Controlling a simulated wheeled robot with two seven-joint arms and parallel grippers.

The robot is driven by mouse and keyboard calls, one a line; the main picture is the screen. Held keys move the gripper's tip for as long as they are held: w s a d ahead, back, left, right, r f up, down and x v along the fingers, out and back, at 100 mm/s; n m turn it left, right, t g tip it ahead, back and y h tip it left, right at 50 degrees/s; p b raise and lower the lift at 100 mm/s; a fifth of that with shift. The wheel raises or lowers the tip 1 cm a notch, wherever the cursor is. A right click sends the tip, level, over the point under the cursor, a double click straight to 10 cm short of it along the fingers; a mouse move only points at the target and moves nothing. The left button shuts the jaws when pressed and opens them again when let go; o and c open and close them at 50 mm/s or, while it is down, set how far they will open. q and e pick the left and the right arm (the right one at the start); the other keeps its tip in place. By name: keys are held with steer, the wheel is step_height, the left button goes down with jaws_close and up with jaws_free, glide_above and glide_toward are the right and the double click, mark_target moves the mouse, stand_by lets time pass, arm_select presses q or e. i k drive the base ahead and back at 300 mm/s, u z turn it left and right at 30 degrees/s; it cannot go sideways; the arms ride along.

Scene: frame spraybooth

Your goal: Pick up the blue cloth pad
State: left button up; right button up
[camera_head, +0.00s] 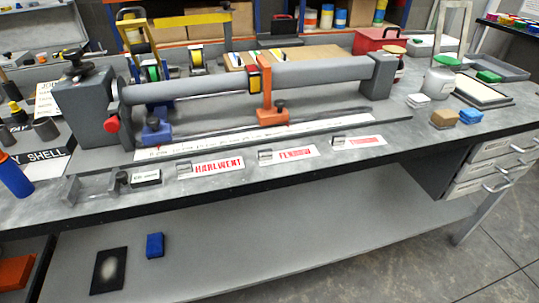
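A small blue pad (471,116) lies on the right part of the grey workbench, close beside a tan block (444,118). A second blue block (155,245) lies on the lower shelf, right of a black panel with a pale spot. I cannot tell from the texture alone which is cloth; the one on the bench looks softer and paler. Neither of my grippers shows in this view.
A white pad (418,101) lies behind the tan block. A jar with a green lid (441,79) stands behind the blue pad. A long grey tube fixture (208,86) fills the bench's middle. Labelled drawers (497,149) are below the right end.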

mark_target(468, 116)
steer(key=z, duration=1.35)
